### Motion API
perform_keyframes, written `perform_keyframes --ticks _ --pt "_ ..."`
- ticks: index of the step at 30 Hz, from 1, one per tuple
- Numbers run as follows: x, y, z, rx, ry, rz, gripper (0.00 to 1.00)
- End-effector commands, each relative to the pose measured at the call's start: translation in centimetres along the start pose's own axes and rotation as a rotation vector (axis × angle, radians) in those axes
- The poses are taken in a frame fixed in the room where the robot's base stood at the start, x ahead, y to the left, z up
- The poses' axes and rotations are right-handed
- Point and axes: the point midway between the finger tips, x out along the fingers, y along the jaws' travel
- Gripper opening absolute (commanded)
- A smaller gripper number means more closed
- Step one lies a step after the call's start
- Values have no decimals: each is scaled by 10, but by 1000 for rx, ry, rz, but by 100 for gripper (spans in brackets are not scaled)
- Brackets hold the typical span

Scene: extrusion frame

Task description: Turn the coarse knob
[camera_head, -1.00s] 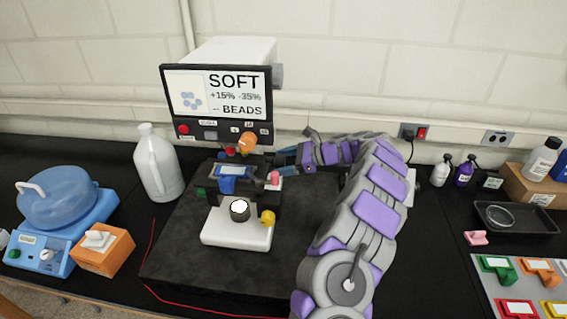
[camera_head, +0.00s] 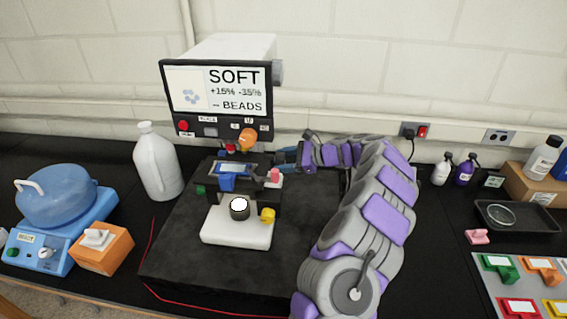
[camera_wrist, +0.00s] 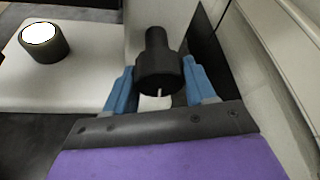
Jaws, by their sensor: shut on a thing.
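A black stepped knob (camera_wrist: 158,72), apparently the coarse knob, shows in the wrist view with a small white mark on its near end. My gripper (camera_wrist: 160,90) has a blue finger on each side of it and is shut on it. In the head view, my gripper (camera_head: 286,156) reaches the right rear of the microscope (camera_head: 222,233), behind its stage. The knob is hidden or too small to make out there. The microscope has a white base, a black round part (camera_head: 239,209) with a white top, and a yellow knob (camera_head: 267,215).
A monitor (camera_head: 217,90) reading SOFT stands behind the microscope. A white jug (camera_head: 157,165), an orange box (camera_head: 103,249) and a blue water bath (camera_head: 58,215) are on the left. Small bottles, a black tray (camera_head: 516,217) and a coloured block board are on the right.

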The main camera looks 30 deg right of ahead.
Motion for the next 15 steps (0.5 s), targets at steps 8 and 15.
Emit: perform_keyframes --ticks 8,15 --pt "0 0 -1 -72 2 -30 24" --pt "0 0 -1 -71 2 -30 60"
